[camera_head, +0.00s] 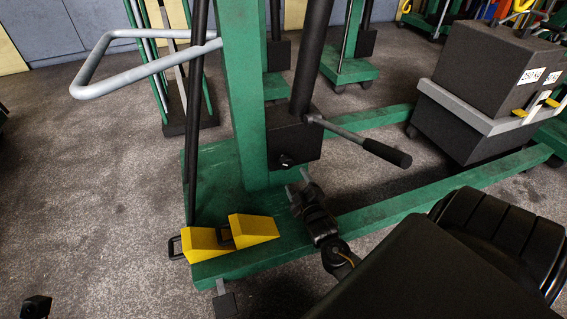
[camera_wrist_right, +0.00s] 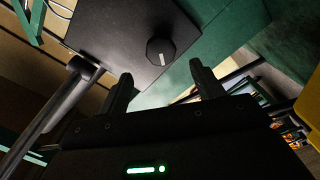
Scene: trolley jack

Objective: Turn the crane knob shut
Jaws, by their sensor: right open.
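The crane knob (camera_head: 286,160) is a small dark knob with a light mark, low on the front of the black pump block (camera_head: 305,139). In the right wrist view the knob (camera_wrist_right: 160,51) is faceted, with a pale line on its face. My right gripper (camera_head: 298,183) is just below the knob in the head view, apart from it. In the wrist view its two fingers (camera_wrist_right: 161,72) are spread and empty, and the knob shows between and beyond their tips.
The pump lever (camera_head: 360,139) sticks out right of the block, above my right gripper. The green crane mast (camera_head: 241,90) stands left of it. Yellow wedges (camera_head: 222,236) sit on the green base. Weights (camera_head: 490,75) stand at right. The left floor is mostly clear.

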